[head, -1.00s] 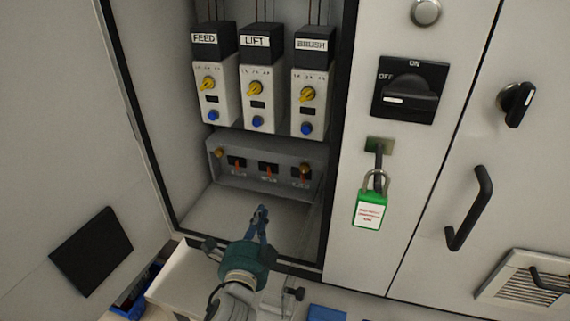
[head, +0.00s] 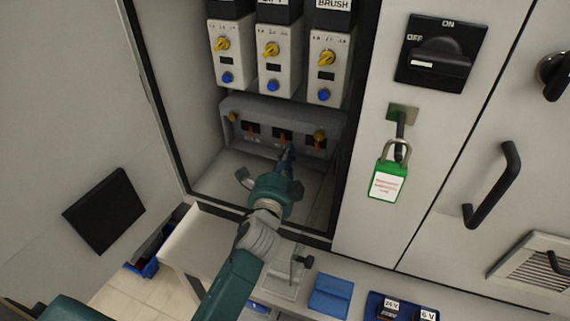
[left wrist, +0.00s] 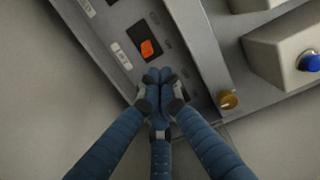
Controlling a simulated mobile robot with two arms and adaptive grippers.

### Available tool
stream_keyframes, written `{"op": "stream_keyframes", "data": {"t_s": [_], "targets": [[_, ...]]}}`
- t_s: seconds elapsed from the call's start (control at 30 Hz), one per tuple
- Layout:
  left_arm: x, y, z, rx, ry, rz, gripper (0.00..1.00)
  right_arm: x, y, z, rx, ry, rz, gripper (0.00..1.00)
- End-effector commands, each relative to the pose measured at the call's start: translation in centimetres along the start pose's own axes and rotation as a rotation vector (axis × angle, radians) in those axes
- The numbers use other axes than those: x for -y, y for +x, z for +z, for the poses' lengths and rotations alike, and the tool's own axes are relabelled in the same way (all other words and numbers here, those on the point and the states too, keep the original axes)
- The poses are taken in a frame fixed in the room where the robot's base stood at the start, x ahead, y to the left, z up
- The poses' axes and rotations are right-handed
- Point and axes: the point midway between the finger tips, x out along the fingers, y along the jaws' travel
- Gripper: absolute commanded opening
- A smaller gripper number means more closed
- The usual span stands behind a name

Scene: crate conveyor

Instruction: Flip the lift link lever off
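The low grey link panel (head: 240,104) in the cabinet carries three small orange levers in a row. The middle one, below the LIFT module, is the lift link lever (head: 282,137). My left gripper (head: 288,152) is just in front of it and partly covers that area. In the left wrist view an orange lever (left wrist: 150,48) sits in a black slot, tilted; its label is unreadable. The left fingertips (left wrist: 158,76) are together, empty, just below this lever, with a small gap in the picture. Contact cannot be told. My right gripper is out of view.
Modules with yellow knobs and blue buttons (head: 273,86) hang above. The cabinet's right edge, a green padlock (head: 388,181) and the rotary switch (head: 440,58) are to the right. The cabinet floor before the panel is clear.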

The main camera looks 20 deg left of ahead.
Motion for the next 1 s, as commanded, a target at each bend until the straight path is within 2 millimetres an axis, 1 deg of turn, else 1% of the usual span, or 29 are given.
{"op": "stream_keyframes", "data": {"t_s": [0.03, 0.1, 0.2, 0.3, 0.4, 0.5, 0.73, 1.0], "targets": [[-0.1, 0.9, 0.0, 0.0, 0.002, -0.002, 0.0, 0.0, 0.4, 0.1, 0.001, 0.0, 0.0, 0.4], [-0.1, 1.9, 0.0, 0.0, 0.002, -0.001, 0.0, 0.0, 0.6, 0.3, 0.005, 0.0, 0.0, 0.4], [-0.1, 2.9, 0.0, 0.0, 0.001, 0.0, 0.0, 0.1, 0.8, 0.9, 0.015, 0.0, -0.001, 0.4], [-0.1, 3.4, 0.0, 0.001, 0.001, 0.001, 0.0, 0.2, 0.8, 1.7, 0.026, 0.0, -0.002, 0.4], [-0.1, 3.6, 0.0, 0.001, 0.001, 0.002, 0.0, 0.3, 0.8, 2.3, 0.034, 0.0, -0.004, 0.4], [-0.1, 3.6, 0.0, 0.001, 0.0, 0.002, 0.0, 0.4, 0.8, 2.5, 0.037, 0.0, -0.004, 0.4], [0.0, 3.5, 0.1, -0.003, 0.001, 0.001, 0.0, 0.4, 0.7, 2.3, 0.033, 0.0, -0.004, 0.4], [0.1, 3.4, 0.3, -0.052, 0.001, 0.001, 0.0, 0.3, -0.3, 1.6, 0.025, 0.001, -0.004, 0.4]]}}
